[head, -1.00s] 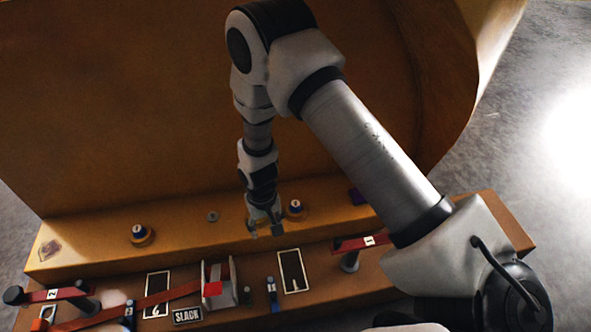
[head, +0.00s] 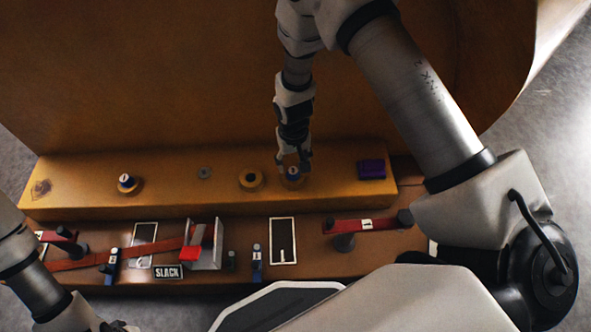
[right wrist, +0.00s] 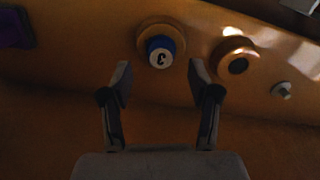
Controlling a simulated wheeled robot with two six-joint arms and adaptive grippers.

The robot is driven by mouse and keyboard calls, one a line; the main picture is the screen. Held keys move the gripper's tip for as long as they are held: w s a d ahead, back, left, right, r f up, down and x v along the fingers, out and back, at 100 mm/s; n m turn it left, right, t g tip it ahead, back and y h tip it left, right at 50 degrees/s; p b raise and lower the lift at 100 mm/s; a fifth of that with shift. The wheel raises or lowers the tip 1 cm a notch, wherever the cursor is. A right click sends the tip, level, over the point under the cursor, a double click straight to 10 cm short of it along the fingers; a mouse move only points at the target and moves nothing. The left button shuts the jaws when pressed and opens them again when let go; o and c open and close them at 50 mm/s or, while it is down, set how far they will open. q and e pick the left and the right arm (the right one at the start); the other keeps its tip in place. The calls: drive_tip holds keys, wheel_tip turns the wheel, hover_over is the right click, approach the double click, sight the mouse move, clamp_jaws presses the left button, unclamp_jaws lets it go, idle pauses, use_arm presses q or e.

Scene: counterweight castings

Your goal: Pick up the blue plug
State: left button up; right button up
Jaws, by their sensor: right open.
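The blue plug (right wrist: 160,46), marked 3 on its pale face, sits in a yellow ring on the ledge. In the head view the plug (head: 293,173) shows at the right gripper's tip, partly covered. My right gripper (right wrist: 160,75) is open and empty. In the right wrist view its fingertips lie just below the plug, one toward each side, with the plug's face in line with the gap. I cannot tell whether they touch it. My left forearm shows at the lower left of the head view; its gripper is out of sight.
An empty ring (head: 251,180) with a dark hole, a grey bolt (head: 205,173) and another numbered plug (head: 127,182) stand left along the ledge. A purple block (head: 371,169) lies right. The lower shelf holds red bars (head: 361,225), a red-and-grey bracket (head: 205,245) and a SLACK plate (head: 167,272).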

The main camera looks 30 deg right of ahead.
sight(293, 170)
wheel_tip(293, 170, down, 4)
drive_tip(key=shift+w+f+b, duration=0.15)
drive_tip(key=shift+f+b, duration=0.05)
drive_tip(key=shift+b, duration=0.75)
use_arm(q)
wheel_tip(293, 170, down, 2)
drive_tip(key=shift+f, duration=0.2)
use_arm(e)
drive_tip(key=shift+r, duration=0.15)
drive_tip(key=c, duration=1)
drive_tip(key=shift+c, duration=0.2)
